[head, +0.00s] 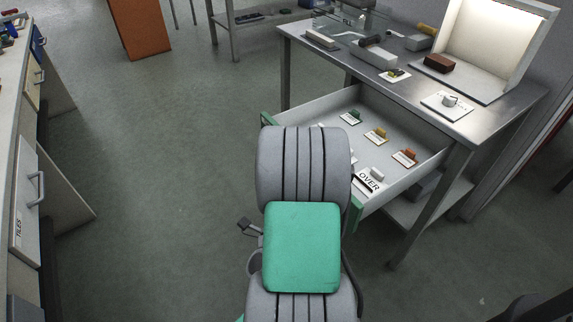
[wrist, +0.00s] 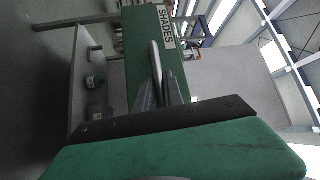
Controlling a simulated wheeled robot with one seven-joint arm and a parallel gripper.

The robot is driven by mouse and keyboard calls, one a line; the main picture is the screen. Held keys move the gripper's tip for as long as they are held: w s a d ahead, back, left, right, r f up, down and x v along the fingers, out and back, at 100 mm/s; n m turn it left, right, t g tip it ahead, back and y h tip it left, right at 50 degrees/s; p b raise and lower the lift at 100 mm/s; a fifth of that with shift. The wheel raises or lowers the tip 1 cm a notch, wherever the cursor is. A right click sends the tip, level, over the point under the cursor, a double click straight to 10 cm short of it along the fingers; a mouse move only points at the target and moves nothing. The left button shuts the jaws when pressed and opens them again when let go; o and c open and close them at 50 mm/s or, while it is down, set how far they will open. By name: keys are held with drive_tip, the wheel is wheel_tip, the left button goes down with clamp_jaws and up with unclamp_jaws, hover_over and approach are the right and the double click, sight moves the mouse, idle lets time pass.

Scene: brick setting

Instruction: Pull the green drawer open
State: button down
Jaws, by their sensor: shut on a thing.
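The green drawer (head: 355,212) stands well out from under the metal table in the head view; my arm covers most of its green front. Inside it are several small coloured pieces on white cards. In the wrist view the green front (wrist: 143,70) bears a label reading SHADES. My gripper (wrist: 164,90) is shut on the drawer's pale bar handle (wrist: 155,60), seen in the wrist view. In the head view my gripper is hidden behind my arm.
A cabinet with a drawer labelled TILES (head: 24,205) stands at the left. The floor between is clear.

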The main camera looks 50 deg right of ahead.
drive_tip(key=shift+a, duration=0.4)
drive_tip(key=c, duration=1.5)
unclamp_jaws()
drive_tip(key=shift+o, duration=0.2)
